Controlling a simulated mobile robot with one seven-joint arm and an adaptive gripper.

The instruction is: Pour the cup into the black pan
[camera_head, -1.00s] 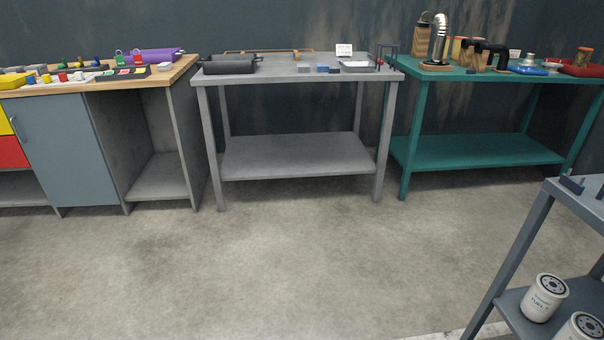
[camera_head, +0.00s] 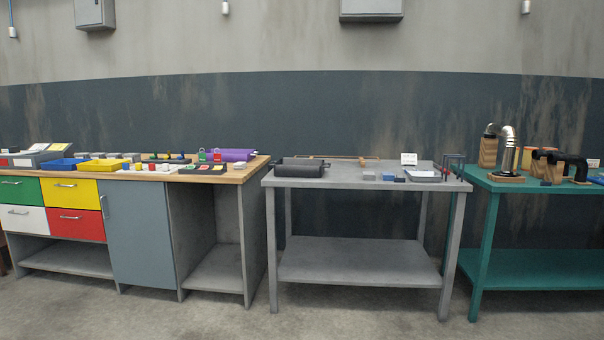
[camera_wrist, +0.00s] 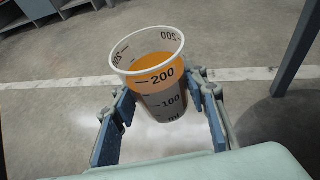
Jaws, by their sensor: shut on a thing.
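A clear measuring cup (camera_wrist: 158,97) with black marks and orange liquid stands between the fingers of my gripper (camera_wrist: 165,100) in the wrist view. The gripper is shut on the cup, which is held over the floor, slightly tilted in the picture. The liquid reaches a little above the 200 mark, below the rim. The black pan (camera_head: 300,168) sits at the left end of the grey metal table in the head view, well apart from the gripper. My gripper and the cup do not show in the head view.
The grey table (camera_head: 345,181) stands between a wooden-topped workbench (camera_head: 215,178) with coloured parts and a green table (camera_head: 540,187) with pipe pieces. Small blocks and a tray (camera_head: 423,176) lie on the grey table's right half. Open concrete floor (camera_head: 350,322) lies in front.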

